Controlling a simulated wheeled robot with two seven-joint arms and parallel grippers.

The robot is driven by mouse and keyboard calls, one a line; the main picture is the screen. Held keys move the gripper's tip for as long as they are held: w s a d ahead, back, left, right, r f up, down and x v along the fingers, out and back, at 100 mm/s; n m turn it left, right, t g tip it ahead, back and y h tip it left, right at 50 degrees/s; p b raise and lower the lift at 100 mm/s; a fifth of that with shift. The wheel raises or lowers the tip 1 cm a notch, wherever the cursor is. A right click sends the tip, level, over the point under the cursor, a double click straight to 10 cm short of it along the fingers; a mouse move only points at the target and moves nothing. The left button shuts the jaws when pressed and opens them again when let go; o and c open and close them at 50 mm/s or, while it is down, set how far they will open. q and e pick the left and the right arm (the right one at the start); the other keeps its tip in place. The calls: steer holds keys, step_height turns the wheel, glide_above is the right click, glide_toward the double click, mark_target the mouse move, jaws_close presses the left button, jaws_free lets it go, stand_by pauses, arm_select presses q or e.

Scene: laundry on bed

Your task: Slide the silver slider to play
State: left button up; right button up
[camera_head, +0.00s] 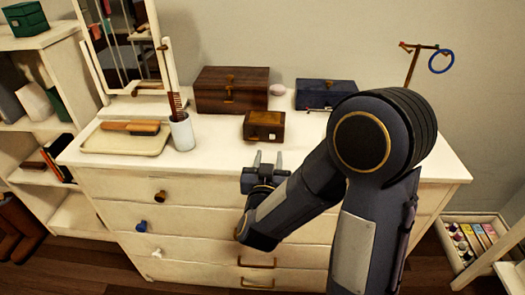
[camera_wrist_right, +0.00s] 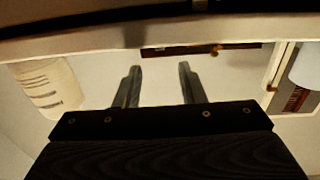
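A small brown wooden box (camera_head: 258,125) with a brass-coloured catch stands near the front of the white dresser top. Small light details show on its front, but they are too small to tell whether one is the silver slider. My right gripper (camera_head: 268,157) is just in front of the dresser's front edge, below and in front of the small box. Its two fingers are apart with nothing between them, and the right wrist view also shows them apart (camera_wrist_right: 159,82). The gripper is clear of the box. My left gripper is not in view.
A larger wooden chest (camera_head: 231,98), a blue box (camera_head: 325,93) and a pink egg-shaped thing (camera_head: 277,90) stand behind. A white cup (camera_head: 182,133) and a tray (camera_head: 100,143) with a brush are to the left. Drawer knobs stick out below.

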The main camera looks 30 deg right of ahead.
mark_target(272, 136)
steer(key=x, duration=0.7)
steer(key=shift+w+d, duration=0.25)
steer(key=shift+w, duration=0.05)
steer(key=shift+c, duration=0.5)
jaws_close()
